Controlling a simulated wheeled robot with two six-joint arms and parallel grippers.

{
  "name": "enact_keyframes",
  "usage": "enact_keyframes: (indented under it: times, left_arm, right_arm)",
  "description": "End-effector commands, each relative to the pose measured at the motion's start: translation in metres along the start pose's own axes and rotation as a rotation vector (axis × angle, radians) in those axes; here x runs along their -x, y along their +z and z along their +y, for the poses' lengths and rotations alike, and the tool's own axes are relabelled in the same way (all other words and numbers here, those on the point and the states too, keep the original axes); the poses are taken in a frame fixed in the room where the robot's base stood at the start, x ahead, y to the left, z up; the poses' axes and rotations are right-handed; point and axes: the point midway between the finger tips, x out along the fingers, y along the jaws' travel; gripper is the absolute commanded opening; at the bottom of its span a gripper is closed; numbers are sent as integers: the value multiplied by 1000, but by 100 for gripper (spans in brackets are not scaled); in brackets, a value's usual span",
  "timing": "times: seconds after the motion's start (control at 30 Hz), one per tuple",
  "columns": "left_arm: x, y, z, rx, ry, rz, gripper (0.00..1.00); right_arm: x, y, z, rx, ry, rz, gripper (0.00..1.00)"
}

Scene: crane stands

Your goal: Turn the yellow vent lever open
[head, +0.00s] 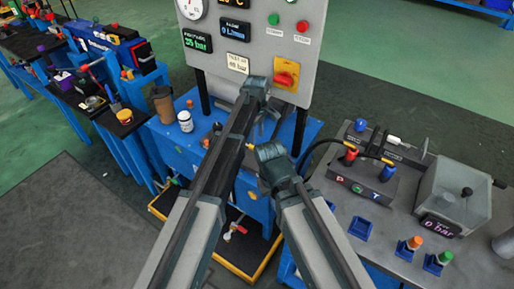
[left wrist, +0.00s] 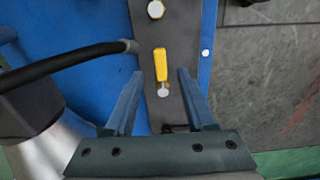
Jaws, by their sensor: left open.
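The yellow vent lever (head: 250,147) is only a small yellow spot in the head view, mostly hidden by my arms. In the left wrist view the lever (left wrist: 160,64) is a short yellow handle with a silver pivot at its lower end. It lies along a dark grey strip. My left gripper (left wrist: 164,82) is open, its two fingers on either side of the lever with gaps on both sides. In the head view the left gripper (head: 267,126) points down in front of the blue stand. My right gripper (head: 264,157) is close below it; its jaw gap is unclear.
A grey gauge panel (head: 233,63) with a red knob (head: 284,78) stands behind. A bench (head: 340,200) with pump parts stands at right.

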Motion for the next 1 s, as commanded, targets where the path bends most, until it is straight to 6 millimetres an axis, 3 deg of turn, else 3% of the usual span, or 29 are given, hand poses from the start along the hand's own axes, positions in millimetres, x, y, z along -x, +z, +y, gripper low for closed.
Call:
enact_keyframes:
  times: [0.4, 0.83, 1.0]
  left_arm:
    - [-55, 0, 0, -1, 0, 0, 55]
    - [-62, 0, 0, -1, 0, 0, 55]
    - [-62, 0, 0, -1, 0, 0, 26]
  right_arm:
    - [-55, -3, -5, 1, 0, 0, 0]
    - [-62, -4, -6, 1, 0, 0, 0]
    - [-62, -4, -6, 1, 0, 0, 0]
